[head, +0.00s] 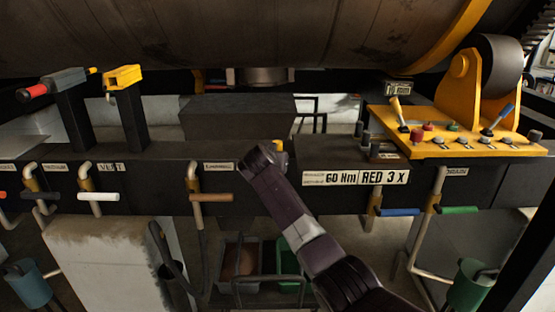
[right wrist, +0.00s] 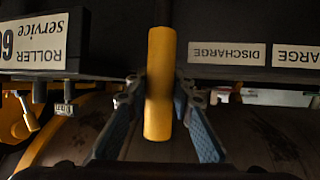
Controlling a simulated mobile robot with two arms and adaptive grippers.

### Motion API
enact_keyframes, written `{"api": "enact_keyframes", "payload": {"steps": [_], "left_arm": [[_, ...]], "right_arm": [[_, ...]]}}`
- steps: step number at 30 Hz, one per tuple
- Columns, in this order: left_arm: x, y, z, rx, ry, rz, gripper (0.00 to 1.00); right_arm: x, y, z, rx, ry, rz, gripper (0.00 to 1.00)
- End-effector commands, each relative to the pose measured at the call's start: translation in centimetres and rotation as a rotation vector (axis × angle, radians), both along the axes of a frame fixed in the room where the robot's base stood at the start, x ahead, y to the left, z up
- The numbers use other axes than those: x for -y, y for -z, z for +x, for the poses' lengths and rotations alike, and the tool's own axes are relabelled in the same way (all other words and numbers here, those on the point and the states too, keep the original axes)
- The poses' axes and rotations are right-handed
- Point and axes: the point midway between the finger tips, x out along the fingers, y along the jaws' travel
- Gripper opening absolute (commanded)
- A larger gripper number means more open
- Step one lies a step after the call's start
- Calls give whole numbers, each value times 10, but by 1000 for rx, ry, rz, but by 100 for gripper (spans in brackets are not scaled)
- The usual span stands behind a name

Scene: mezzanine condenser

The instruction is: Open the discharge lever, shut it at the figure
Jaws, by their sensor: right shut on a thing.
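A yellow upright handle (right wrist: 160,50) stands between the fingers of my right gripper (right wrist: 158,92) in the right wrist view. The gripper is shut on it, one finger on each side. A label reading DISCHARGE (right wrist: 226,54) is beside it on the dark beam. In the head view my right gripper (head: 262,157) is at the middle of the beam and hides most of the handle; a small yellow piece (head: 279,146) shows past it. A small display (head: 398,87) stands above the yellow panel, its figure too small to read. My left gripper is not in view.
A brown-handled lever (head: 212,197) hangs left of my right arm, and a white-handled one (head: 98,196) farther left. Blue (head: 398,212) and green (head: 459,209) handles are to the right. A yellow control panel (head: 455,143) stands at right, and a large drum (head: 240,35) spans above.

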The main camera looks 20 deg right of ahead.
Motion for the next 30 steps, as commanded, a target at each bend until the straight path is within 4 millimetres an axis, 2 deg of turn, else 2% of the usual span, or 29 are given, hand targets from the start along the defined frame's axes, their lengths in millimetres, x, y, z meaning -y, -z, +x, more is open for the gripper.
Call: {"api": "enact_keyframes", "payload": {"steps": [1, 2, 6, 20, 30], "left_arm": [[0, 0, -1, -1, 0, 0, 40], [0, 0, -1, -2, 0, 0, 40], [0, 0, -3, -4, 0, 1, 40], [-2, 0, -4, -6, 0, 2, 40], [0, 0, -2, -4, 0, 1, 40]], "right_arm": [[1, -4, 1, 8, -1, -2, 0], [1, -4, 1, 9, -1, -3, 24], [1, -4, 1, 8, -1, -2, 39], [-4, -5, -5, 7, -1, 0, 40], [-22, -23, -39, 8, -3, 2, 40]]}}
